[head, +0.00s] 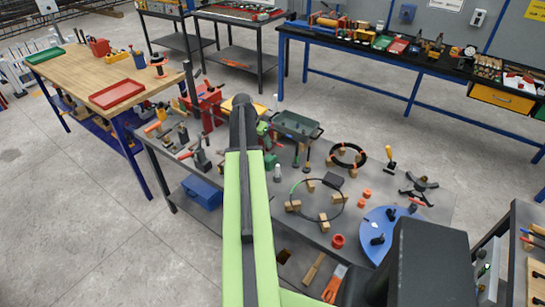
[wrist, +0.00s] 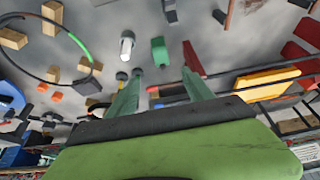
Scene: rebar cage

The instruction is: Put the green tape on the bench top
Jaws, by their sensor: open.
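No roll that I can clearly name as the green tape shows. A small green block-like object (head: 270,160) stands on the grey bench top (head: 300,243), just right of my arm; it also shows in the wrist view (wrist: 158,54), beyond the fingertips. A thin dark ring (head: 340,205) on wooden blocks has a green stretch, also visible in the wrist view (wrist: 76,44). My gripper (wrist: 162,80) is open, its two grey-green fingers apart with nothing held between them. In the head view my arm hides the fingers and part of the bench.
A white cylinder (head: 277,173) stands near the green object. Red clamps and vises (head: 205,105), a dark green tray (head: 296,124), a second ring (head: 363,155) and a blue disc (head: 385,232) crowd this bench. A wood-topped bench (head: 110,70) stands left, with open floor (head: 80,210) in front.

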